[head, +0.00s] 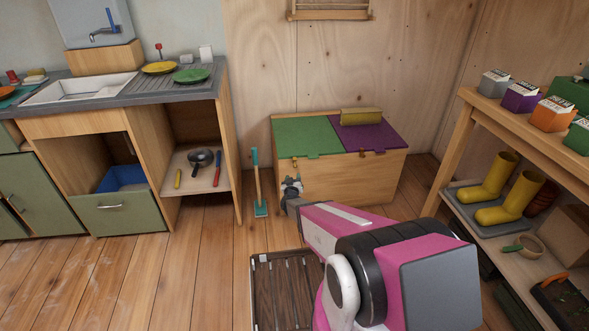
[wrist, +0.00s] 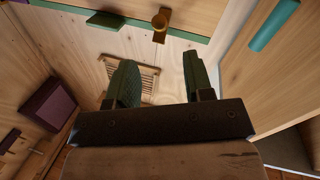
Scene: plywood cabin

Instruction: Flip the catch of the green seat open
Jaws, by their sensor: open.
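The green seat (head: 306,135) is the left lid of a plywood bench, and it lies closed. Its small brass catch (head: 294,160) is on the bench front near the lid's edge. In the wrist view the catch (wrist: 160,24) is upright in the picture, its end reaching across the green edge. A green tab (wrist: 105,19) sits beside it. My gripper (head: 291,187) is in front of the bench, below the catch. In the wrist view my gripper (wrist: 160,82) has its fingers apart with nothing between them, and the catch lies beyond them, apart.
The purple seat (head: 372,138) is closed, with a yellow roll (head: 361,117) on it. A teal broom (head: 258,185) stands left of the bench. A slatted dark mat (head: 280,290) lies on the floor. A shelf with yellow boots (head: 515,197) stands right. Floor at left is clear.

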